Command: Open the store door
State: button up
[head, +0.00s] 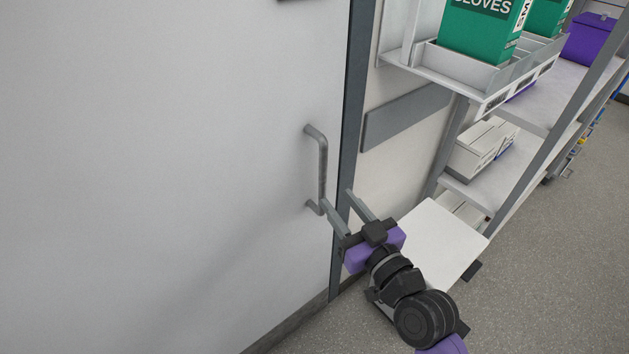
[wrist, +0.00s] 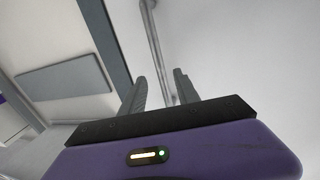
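The store door (head: 210,150) is a large light-grey panel on the left of the head view, and it looks shut against its dark frame (head: 352,110). Its grey vertical bar handle (head: 322,168) is near the door's right edge. My gripper (head: 336,196) is open, with its fingers pointing at the lower part of the handle. In the wrist view the handle (wrist: 157,50) runs down into the gap between the two fingertips (wrist: 160,76). The fingers look apart from the bar; I cannot tell how deep the bar sits between them.
To the right of the door frame stands a shelf rack (head: 480,185) with green glove boxes (head: 480,28) and white cartons (head: 482,148). A grey wall plate (head: 405,115) is beside the frame. The grey floor (head: 565,270) is open at the right.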

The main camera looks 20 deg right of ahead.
aim_at(324, 183)
jog(key=w, duration=0.5)
jog(key=w+a+p, duration=0.1)
jog(key=w, duration=0.1)
jog(key=shift+w, duration=0.35)
grip_shut()
dwell(1.1)
